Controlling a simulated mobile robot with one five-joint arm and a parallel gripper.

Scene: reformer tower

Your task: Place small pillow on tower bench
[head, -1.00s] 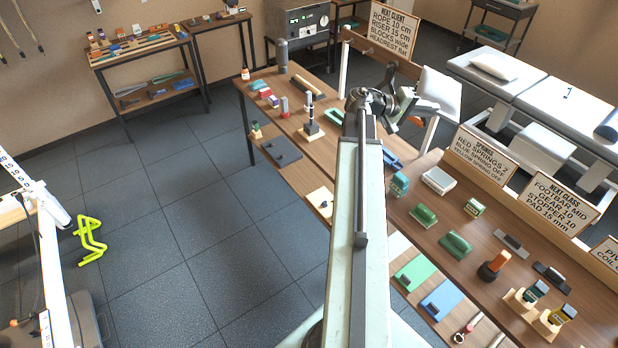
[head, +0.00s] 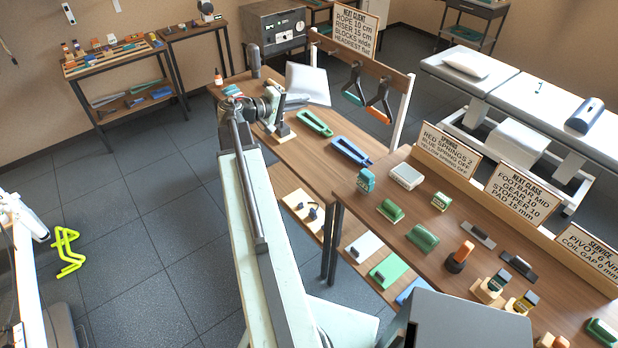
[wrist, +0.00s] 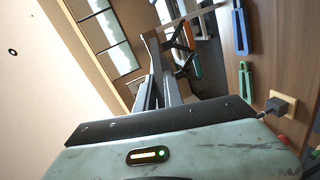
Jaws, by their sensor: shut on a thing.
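The small white pillow (head: 307,84) is held tilted in the air above the far part of the wooden bench (head: 312,160) in the head view. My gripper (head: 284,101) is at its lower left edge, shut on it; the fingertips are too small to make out. The wooden bench carries a white-post frame with two hanging strap handles (head: 377,98) and a "Next client" sign. A long white padded bench (head: 530,93) stands at the right. No label shows which one is the tower bench. I cannot make out the pillow in the wrist view.
Another white cushion (head: 465,65) lies on the padded bench. A green loop (head: 315,123) and a blue loop (head: 351,152) lie on the wooden bench. A nearer counter (head: 445,225) holds several green blocks and signs. The padded bench's middle is largely clear.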

